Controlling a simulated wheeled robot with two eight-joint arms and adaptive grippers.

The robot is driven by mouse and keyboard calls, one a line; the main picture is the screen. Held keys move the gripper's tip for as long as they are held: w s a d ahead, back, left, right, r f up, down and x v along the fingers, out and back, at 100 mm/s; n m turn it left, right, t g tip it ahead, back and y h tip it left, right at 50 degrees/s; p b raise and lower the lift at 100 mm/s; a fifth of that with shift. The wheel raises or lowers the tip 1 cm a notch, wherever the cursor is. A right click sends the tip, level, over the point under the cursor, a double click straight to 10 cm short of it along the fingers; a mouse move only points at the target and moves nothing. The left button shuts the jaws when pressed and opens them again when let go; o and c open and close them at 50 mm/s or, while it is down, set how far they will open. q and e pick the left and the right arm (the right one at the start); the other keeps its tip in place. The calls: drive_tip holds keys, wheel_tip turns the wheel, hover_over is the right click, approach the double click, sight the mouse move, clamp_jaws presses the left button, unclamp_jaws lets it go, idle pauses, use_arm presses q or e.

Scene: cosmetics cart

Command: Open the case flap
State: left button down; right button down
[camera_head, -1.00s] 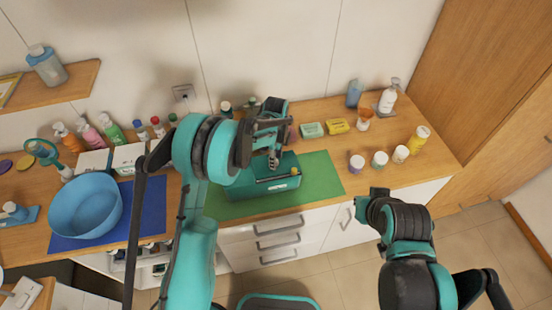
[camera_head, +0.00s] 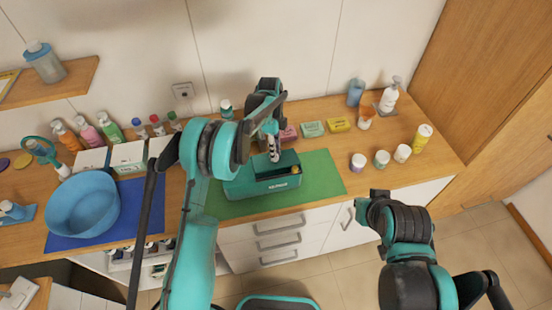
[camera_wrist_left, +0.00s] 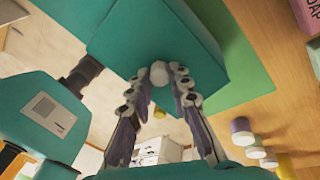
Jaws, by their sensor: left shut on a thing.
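The teal case (camera_head: 262,188) stands on the green mat (camera_head: 325,178) in the middle of the counter. Its top shows a dark open inside with a small yellow thing at its right end. My left gripper (camera_head: 273,152) is at the back of the case, above it. In the left wrist view my left gripper (camera_wrist_left: 158,82) is shut on a small pale round knob (camera_wrist_left: 159,72) at the edge of a teal panel (camera_wrist_left: 150,35), which looks like the case flap. My arm hides part of the case's left side. My right gripper (camera_head: 366,204) hangs in front of the counter, apart from the case; its jaws are unclear.
A blue bowl (camera_head: 82,205) stands on a blue mat at the left. Soap boxes (camera_head: 312,129) lie behind the case to the right. Several small jars (camera_head: 381,158) stand right of the mat. Bottles line the back wall.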

use_arm(q)
drive_tip(key=w+g+b, duration=0.1)
drive_tip(key=g+b, duration=0.1)
drive_tip(key=b, duration=0.1)
drive_tip(key=shift+w+a+h, duration=0.1)
drive_tip(key=shift+a+h, duration=0.05)
drive_tip(key=shift+h, duration=0.15)
drive_tip(key=shift+r, duration=0.45)
drive_tip(key=c, duration=1.4)
unclamp_jaws()
drive_tip(key=shift+o, duration=0.2)
drive_tip(key=v, duration=0.7)
drive_tip(key=shift+w+r, duration=0.15)
drive_tip(key=shift+w, duration=0.1)
drive_tip(key=shift+a, duration=0.15)
